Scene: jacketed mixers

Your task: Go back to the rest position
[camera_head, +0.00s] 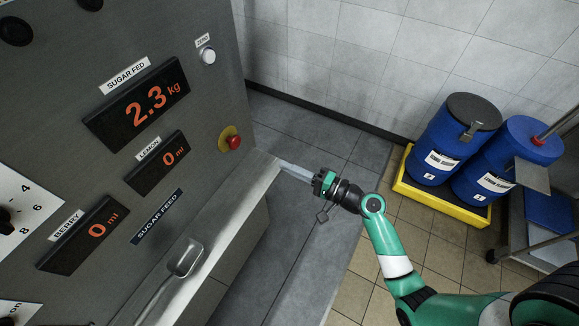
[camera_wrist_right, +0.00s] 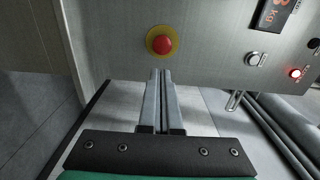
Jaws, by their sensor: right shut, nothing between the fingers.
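My right gripper (camera_head: 283,165) is shut and empty, its fingers pointing left toward the edge of the steel control panel (camera_head: 215,95) in the head view. In the right wrist view the closed fingers (camera_wrist_right: 160,72) lie side by side, with their tips just below the red emergency button (camera_wrist_right: 162,44) on its yellow ring. The same red button (camera_head: 234,142) shows in the head view, left of the fingertips. I cannot tell whether the tips touch anything. My left gripper is not in view.
The panel's displays read sugar fed 2.3 kg (camera_head: 146,106), lemon 0 ml (camera_head: 160,163) and berry 0 ml (camera_head: 83,234). A metal handle (camera_head: 185,256) sticks out low on the panel. Two blue drums (camera_head: 452,140) stand on a yellow pallet (camera_head: 440,203) at right, beside a cart (camera_head: 545,220).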

